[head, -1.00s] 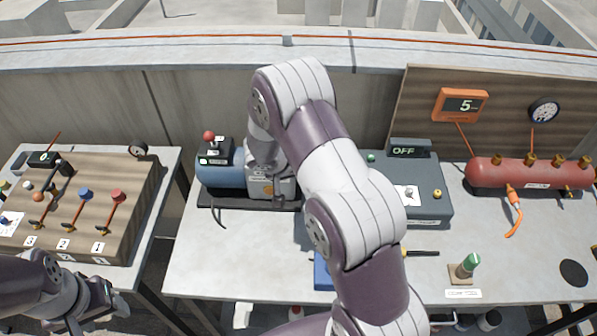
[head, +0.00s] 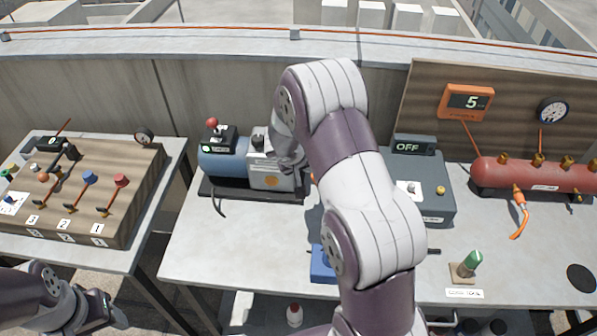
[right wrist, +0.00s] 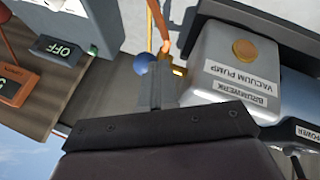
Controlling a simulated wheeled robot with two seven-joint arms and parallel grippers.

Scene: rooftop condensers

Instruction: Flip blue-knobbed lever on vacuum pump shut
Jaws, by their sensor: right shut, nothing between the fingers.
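The vacuum pump (head: 272,181), a blue motor with a pale grey labelled box, sits on the middle table. In the right wrist view its grey box (right wrist: 235,62) is at the right. The blue knob (right wrist: 143,63) of the lever shows just left of my right gripper's fingertips (right wrist: 161,68), beside a brass fitting (right wrist: 179,71). My right gripper is shut and empty, close to the knob; I cannot tell whether they touch. The forearm hides the lever in the head view. My left gripper (head: 98,310) is low at the left, its jaws unclear.
A wooden board with several coloured levers (head: 85,190) stands on the left table. A grey box with an OFF display (head: 414,147) and a red tank (head: 530,176) stand to the right. A green-topped tool (head: 470,263) is near the front.

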